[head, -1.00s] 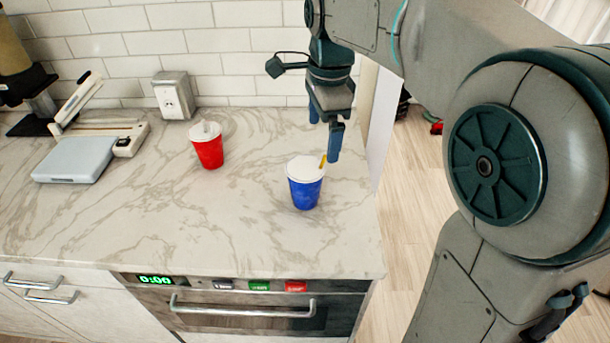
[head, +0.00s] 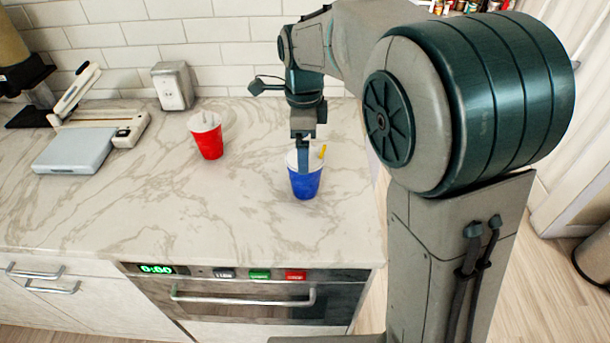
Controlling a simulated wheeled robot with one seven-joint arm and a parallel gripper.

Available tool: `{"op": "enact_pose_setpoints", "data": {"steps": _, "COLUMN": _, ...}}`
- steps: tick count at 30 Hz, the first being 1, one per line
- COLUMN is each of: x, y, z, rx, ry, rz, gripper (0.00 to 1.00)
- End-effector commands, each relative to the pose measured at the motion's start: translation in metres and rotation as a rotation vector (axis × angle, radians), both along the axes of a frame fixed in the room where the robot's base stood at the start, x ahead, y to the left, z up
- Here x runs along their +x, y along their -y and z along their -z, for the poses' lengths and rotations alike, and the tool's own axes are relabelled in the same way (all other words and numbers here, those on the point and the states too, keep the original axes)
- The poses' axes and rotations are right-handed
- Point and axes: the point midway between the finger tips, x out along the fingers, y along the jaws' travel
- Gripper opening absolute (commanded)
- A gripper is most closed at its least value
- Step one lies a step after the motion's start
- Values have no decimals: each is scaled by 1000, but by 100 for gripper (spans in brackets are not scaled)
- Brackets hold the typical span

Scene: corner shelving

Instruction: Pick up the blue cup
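The blue cup (head: 307,186) stands upright on the marble counter, near its right end. My gripper (head: 303,160) points down at the cup, with a finger in front of the lid in the head view. The finger's tip overlaps the lid and the cup's upper edge. Only one finger shows clearly; the other is hidden, so I cannot tell the opening or whether it touches the cup.
An oven (head: 245,298) is under the counter's front edge. Counter between the cups is clear.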

Motion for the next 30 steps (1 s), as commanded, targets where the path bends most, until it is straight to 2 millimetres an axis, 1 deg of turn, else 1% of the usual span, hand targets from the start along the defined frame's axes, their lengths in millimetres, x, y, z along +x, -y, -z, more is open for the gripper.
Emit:
{"op": "enact_pose_setpoints", "data": {"steps": 6, "x": 0, "y": 3, "z": 34, "rx": -3, "ry": -4, "rz": -1, "gripper": 96}}
{"op": "enact_pose_setpoints", "data": {"steps": 9, "x": 0, "y": 3, "z": 42, "rx": -2, "ry": -2, "rz": 0, "gripper": 96}}
{"op": "enact_pose_setpoints", "data": {"steps": 17, "x": 0, "y": 3, "z": 45, "rx": -1, "ry": 0, "rz": 0, "gripper": 96}}
{"op": "enact_pose_setpoints", "data": {"steps": 18, "x": 0, "y": 3, "z": 45, "rx": -1, "ry": 0, "rz": 0, "gripper": 85}}
{"op": "enact_pose_setpoints", "data": {"steps": 20, "x": 0, "y": 3, "z": 45, "rx": -1, "ry": 0, "rz": -1, "gripper": 69}}
{"op": "enact_pose_setpoints", "data": {"steps": 21, "x": 0, "y": 3, "z": 45, "rx": -1, "ry": 0, "rz": 0, "gripper": 57}}
{"op": "enact_pose_setpoints", "data": {"steps": 23, "x": 0, "y": 3, "z": 45, "rx": -1, "ry": 0, "rz": -1, "gripper": 41}}
{"op": "enact_pose_setpoints", "data": {"steps": 24, "x": 0, "y": 3, "z": 45, "rx": -1, "ry": 0, "rz": -1, "gripper": 39}}
{"op": "enact_pose_setpoints", "data": {"steps": 30, "x": 0, "y": 3, "z": 44, "rx": -1, "ry": 0, "rz": -1, "gripper": 38}}
